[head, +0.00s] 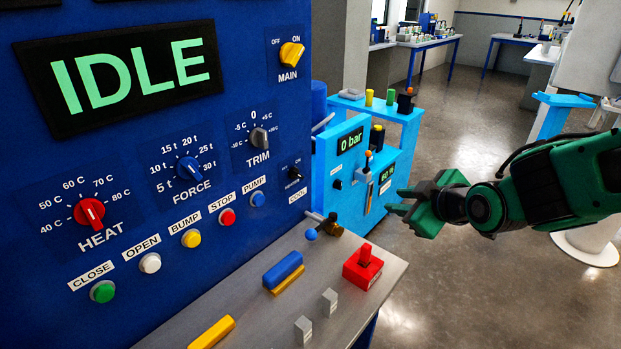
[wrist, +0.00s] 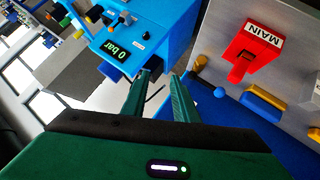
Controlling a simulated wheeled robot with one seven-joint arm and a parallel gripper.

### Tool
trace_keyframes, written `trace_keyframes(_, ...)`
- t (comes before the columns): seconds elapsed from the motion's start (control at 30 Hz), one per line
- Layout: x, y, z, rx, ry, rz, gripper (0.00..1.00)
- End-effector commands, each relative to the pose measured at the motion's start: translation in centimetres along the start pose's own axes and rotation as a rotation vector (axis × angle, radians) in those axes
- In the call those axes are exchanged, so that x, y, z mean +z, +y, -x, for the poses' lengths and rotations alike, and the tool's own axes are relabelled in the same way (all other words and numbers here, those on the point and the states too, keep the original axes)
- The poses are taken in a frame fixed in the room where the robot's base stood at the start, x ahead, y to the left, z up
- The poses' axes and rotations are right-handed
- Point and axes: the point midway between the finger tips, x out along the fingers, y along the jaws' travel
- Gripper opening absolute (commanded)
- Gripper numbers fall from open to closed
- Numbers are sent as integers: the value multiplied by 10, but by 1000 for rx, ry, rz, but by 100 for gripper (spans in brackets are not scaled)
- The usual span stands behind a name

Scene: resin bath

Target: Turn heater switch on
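My gripper (head: 396,200) is stretched out from the right in the head view, in front of a light-blue machine and touching nothing. In the wrist view, its two green fingers (wrist: 160,78) stand apart with nothing between them. The light-blue machine (head: 328,160) carries a "0 bar" display (head: 349,141), a lower green display (head: 386,174) and a small dark switch (head: 337,184). The "0 bar" display also shows in the wrist view (wrist: 115,49).
A dark-blue panel (head: 130,155) at left shows "IDLE" and a red HEAT knob (head: 90,212). A grey shelf (head: 250,308) below it holds a red block (head: 362,267) marked MAIN in the wrist view, and a blue bar (head: 283,269). Open floor (head: 455,110) lies behind my gripper.

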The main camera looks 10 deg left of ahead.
Motion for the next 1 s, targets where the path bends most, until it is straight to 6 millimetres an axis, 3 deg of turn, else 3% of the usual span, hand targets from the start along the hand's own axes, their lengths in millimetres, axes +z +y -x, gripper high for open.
trace_keyframes(0.03,-28,-21,-11,-10,78,71,27)
trace_keyframes(0.1,-62,-41,-18,-3,179,150,27)
trace_keyframes(0.2,-99,-66,-22,10,292,229,27)
trace_keyframes(0.3,-121,-81,-22,24,364,274,27)
trace_keyframes(0.57,-140,-90,-32,37,408,299,27)
trace_keyframes(1.0,-166,-91,-98,38,405,297,27)
